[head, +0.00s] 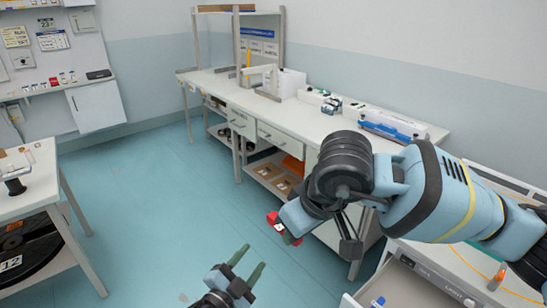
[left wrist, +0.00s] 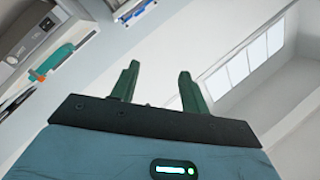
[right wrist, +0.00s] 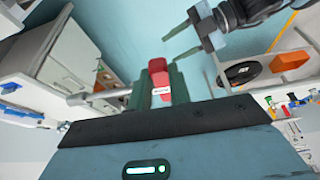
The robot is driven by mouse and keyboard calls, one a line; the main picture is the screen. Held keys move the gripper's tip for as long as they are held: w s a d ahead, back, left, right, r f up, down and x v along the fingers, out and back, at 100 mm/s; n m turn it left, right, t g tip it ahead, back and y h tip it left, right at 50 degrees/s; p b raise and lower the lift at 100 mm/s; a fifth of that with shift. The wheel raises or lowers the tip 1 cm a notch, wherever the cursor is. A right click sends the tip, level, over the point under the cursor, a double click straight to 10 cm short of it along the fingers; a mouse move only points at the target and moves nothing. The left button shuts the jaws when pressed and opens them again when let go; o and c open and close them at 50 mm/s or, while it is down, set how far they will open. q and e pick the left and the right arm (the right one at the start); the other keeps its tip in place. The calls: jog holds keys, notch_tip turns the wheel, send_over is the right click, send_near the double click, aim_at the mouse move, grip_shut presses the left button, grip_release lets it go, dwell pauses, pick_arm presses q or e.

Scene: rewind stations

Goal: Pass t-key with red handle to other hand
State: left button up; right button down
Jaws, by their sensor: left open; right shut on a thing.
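The t-key with red handle (right wrist: 158,68) is in my right gripper (right wrist: 158,88), with the fingers shut on either side of the handle. Its grey metal bar (right wrist: 103,94) sticks out to the left in the right wrist view. In the head view, only bits of the red handle (head: 272,218) show beside my right wrist, which hides most of the key. My left gripper (head: 246,262) is open and empty, below and left of the key. Its open fingers also show in the left wrist view (left wrist: 158,82), and it appears near the key at the top of the right wrist view (right wrist: 180,38).
A long workbench (head: 225,88) with shelves below runs along the back wall. A table with reels (head: 30,250) stands at the left. An open drawer (head: 400,290) and counter are at the lower right. The blue floor (head: 150,190) between them is clear.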

pick_arm(q)
jog(key=w+d+r+m+g+h, duration=0.1)
jog(key=w+d+r+m+g, duration=0.1)
jog(key=w+r+m, duration=0.65)
jog(key=w+d+r+m+g+h, duration=0.25)
jog(key=r+m, duration=0.35)
jog(key=r, duration=0.7)
jog(key=w+d+r+m+g+h, duration=0.1)
jog(key=w+d+r+m+g, duration=0.15)
jog(key=w+r+m, duration=0.55)
jog(key=n+g+y, duration=0.9)
jog(key=y, duration=0.5)
send_over(273, 214)
jog(key=shift+h, duration=0.25)
notch_tip(273, 214, down, 12)
jog(key=shift+r, duration=0.2)
